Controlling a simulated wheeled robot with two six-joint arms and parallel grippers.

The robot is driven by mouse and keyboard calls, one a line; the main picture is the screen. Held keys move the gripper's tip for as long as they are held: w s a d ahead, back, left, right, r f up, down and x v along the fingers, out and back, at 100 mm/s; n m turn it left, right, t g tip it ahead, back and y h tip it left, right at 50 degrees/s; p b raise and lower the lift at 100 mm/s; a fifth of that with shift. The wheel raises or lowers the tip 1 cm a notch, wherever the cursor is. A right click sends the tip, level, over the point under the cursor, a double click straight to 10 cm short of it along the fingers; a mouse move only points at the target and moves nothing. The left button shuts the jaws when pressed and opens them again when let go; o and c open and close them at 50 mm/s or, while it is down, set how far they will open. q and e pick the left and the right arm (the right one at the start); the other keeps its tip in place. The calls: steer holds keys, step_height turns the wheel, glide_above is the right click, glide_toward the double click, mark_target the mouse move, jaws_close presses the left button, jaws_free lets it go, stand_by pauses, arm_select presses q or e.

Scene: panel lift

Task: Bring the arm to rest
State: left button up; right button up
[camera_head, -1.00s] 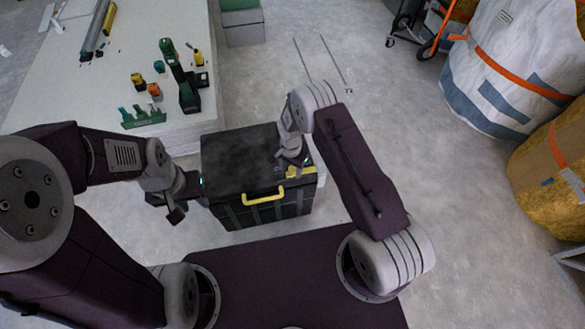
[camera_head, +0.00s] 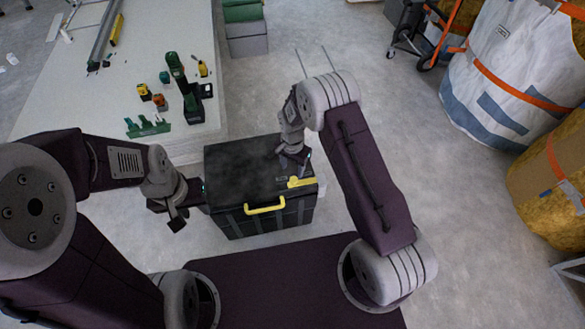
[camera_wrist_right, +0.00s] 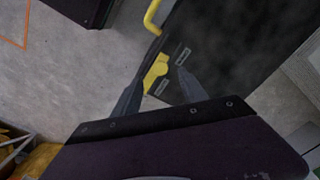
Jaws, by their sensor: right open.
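A black toolbox (camera_head: 240,168) with a yellow front handle (camera_head: 265,206) stands on the floor in front of my base. My right gripper (camera_head: 300,172) is above the box's right end, near a yellow latch piece (camera_head: 300,183). In the right wrist view its two fingers (camera_wrist_right: 157,92) are apart, with the yellow latch (camera_wrist_right: 156,71) showing beyond them and nothing held. My left gripper (camera_head: 180,208) is at the box's left side, low beside its wall. Its fingers are too small and dark to tell whether they are apart.
A white table (camera_head: 120,85) at the upper left bears a green drill (camera_head: 184,88) and several small tools. Grey and green boxes (camera_head: 247,38) stand behind. A large white bag (camera_head: 510,75) and a yellow roll (camera_head: 550,170) stand at the right. The floor between is clear.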

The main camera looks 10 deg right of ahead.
steer(key=w+d+r+t, duration=0.2)
steer(key=w+r, duration=0.2)
steer(key=r, duration=0.4)
steer(key=s+d+r, duration=0.4)
steer(key=s+r, duration=0.3)
steer(key=r, duration=0.3)
steer(key=s+d+n, duration=0.2)
steer(key=s+n, duration=0.6)
steer(key=s, duration=0.7)
step_height(320, 180, up, 18)
steer(key=p, duration=1.8)
steer(key=shift+a+f+g, duration=0.15)
steer(key=shift+f+g, duration=0.05)
steer(key=shift+g, duration=0.2)
